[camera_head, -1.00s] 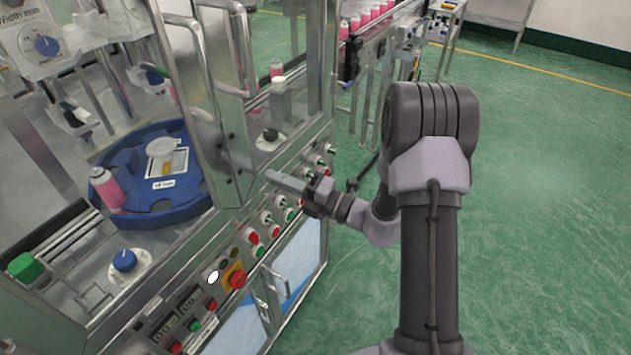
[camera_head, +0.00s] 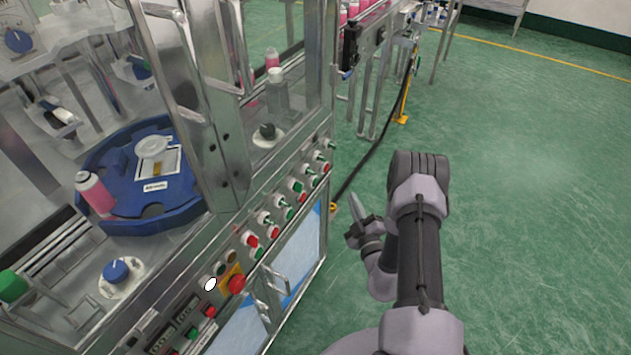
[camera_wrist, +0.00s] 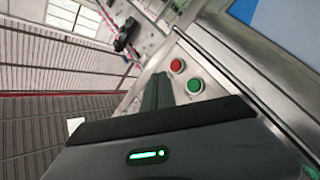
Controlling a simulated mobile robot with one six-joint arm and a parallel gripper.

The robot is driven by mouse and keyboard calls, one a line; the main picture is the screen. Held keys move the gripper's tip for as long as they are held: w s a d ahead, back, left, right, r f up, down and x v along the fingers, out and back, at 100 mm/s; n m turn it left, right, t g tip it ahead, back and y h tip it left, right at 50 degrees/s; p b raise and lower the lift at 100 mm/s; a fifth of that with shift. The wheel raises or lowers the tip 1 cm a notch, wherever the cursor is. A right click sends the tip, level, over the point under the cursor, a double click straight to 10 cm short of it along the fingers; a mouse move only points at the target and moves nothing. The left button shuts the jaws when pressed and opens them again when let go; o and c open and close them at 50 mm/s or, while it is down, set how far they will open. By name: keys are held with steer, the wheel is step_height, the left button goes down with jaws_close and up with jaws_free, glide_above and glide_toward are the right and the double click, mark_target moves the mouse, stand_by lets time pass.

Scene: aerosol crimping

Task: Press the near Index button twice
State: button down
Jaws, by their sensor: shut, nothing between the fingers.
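The machine's sloped control panel (camera_head: 262,228) carries a row of red and green buttons in the camera_head view. A red and green pair (camera_head: 250,240) sits at its near part, but labels are too small to read, so I cannot tell which is the near Index button. My gripper (camera_head: 345,194) is shut and empty, off the panel's right side and apart from it. In the wrist view, the shut fingers (camera_wrist: 157,88) point toward the panel, with a red button (camera_wrist: 177,65) and a green button (camera_wrist: 195,85) just right of them in the picture.
A red emergency stop (camera_head: 237,284) on a yellow plate lies lower on the panel. A blue turntable (camera_head: 150,200) with a pink can (camera_head: 96,192) stands behind the machine frame. Green floor at right is open; a black cable (camera_head: 365,160) runs beside the machine.

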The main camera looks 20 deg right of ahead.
mark_target(315, 182)
steer(key=shift+w+a, duration=0.1)
steer(key=w+a, duration=0.5)
steer(key=w, duration=0.1)
steer(key=shift+w+a, duration=0.2)
steer(key=shift+w, duration=0.2)
steer(key=shift+w, duration=0.1)
stand_by(1.9)
steer(key=shift+w+a, duration=0.25)
